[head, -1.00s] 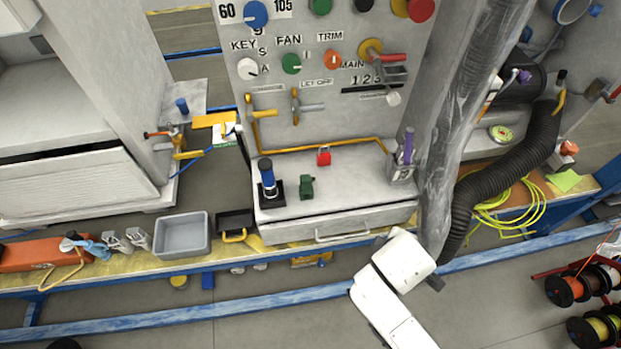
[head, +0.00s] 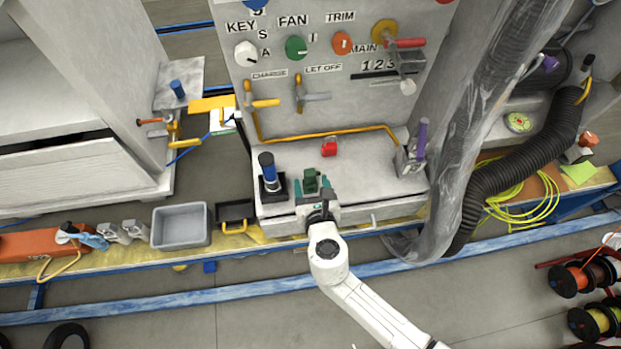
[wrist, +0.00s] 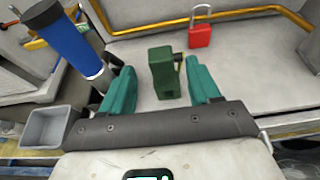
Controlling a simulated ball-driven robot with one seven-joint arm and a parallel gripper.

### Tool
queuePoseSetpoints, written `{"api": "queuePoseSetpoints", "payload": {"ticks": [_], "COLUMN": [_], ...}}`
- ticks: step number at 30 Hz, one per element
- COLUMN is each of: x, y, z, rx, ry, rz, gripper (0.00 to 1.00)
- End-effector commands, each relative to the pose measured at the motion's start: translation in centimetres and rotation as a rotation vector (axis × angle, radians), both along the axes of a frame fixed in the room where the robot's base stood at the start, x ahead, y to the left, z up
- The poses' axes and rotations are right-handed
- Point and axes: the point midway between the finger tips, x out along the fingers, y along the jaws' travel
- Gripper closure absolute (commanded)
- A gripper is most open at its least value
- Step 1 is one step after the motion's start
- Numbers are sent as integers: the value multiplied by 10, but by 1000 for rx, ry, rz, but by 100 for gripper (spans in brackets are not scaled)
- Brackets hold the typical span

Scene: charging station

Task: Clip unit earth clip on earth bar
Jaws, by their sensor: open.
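A small dark green clip-like block (head: 311,180), which looks like the earth clip, stands on the grey console ledge. It also shows upright in the wrist view (wrist: 161,72), with a small yellowish part on its right side. My gripper (head: 313,187) is open, with its teal fingers on either side of the block. In the wrist view my gripper (wrist: 160,82) shows a gap on both sides, and I see no contact. A yellow bar (head: 330,134), probably the earth bar, runs along the back of the ledge at the panel's foot. It also crosses the top of the wrist view (wrist: 228,16).
A blue-handled tool (head: 267,168) stands upright just left of the block. A red padlock (head: 329,148) lies behind it, before the bar. A purple-handled device (head: 413,150) stands at the ledge's right. A grey bin (head: 181,226) sits lower left. The ledge's middle right is clear.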

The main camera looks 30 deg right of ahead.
Motion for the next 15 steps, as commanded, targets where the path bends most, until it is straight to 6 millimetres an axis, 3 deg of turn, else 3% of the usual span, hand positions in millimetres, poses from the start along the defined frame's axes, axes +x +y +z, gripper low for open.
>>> {"api": "queuePoseSetpoints", "payload": {"ticks": [15], "x": [50], "y": [-19], "z": [-17], "rx": [3], "ry": [-1], "rz": [-4], "gripper": [38]}}
